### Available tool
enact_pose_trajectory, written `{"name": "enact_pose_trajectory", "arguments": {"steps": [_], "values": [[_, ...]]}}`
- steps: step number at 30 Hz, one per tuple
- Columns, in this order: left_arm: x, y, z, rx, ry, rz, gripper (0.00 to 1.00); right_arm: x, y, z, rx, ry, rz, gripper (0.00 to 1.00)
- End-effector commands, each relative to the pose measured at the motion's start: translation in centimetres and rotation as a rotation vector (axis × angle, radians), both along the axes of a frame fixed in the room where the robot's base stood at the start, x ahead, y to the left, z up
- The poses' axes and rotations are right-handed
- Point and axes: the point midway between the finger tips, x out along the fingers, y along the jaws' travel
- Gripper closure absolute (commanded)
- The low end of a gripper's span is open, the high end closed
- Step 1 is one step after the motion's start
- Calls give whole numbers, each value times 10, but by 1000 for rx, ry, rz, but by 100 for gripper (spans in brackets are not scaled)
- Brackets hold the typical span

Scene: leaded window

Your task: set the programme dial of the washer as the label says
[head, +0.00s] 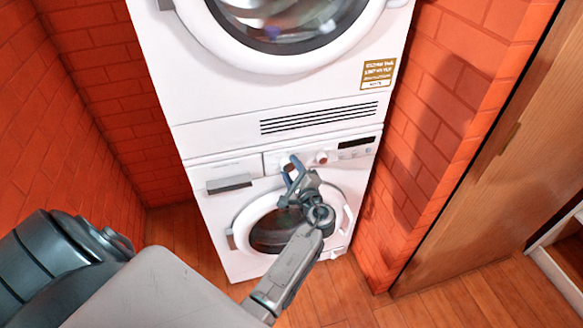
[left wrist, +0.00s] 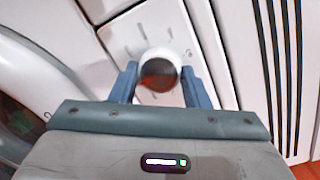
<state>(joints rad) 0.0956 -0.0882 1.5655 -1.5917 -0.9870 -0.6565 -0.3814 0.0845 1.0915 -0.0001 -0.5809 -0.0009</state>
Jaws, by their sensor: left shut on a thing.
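The lower white front-loader, the washer (head: 215,205), stands under another white machine. Its round white programme dial (head: 287,161) is on the control panel, partly hidden by my gripper. In the left wrist view the dial (left wrist: 160,62) has a white rim and a dark reddish-brown face, with short grey marks around it. My left gripper (head: 290,166) is shut on the dial, one blue finger on either side; it also shows in the left wrist view (left wrist: 158,72). The label (head: 378,74), gold and white, is on the upper machine; its text is too small to read.
A second small brownish knob (head: 321,157) and a dark display (head: 356,142) are right of the dial. The upper machine (head: 220,135) has a dark vent grille. Orange brick walls (head: 100,90) flank the machines closely. A wooden door (head: 490,170) is at right.

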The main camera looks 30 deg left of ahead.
Motion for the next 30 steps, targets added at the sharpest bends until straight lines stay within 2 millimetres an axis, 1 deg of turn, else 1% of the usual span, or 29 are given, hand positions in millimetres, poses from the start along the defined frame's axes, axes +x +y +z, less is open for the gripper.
{"name": "enact_pose_trajectory", "arguments": {"steps": [6, 19, 20, 22, 23, 30], "values": [[0, 0, 1, 29, 31, 0, 81, -5, -1, -3, 0, 1, -1, 100], [0, 0, 0, 34, 36, 0, 81, -5, -1, -4, 0, -1, -1, 100], [0, 0, 0, 33, 36, 0, 52, -5, -1, -4, 0, -1, -1, 100], [0, 0, 0, 33, 36, 0, 38, -5, -1, -4, 0, -1, -1, 100], [0, 0, 0, 33, 36, 0, 36, -5, -1, -4, 0, -1, -1, 100], [0, 0, 0, 32, 36, 1, 36, -5, -1, -4, 0, 0, -1, 100]]}}
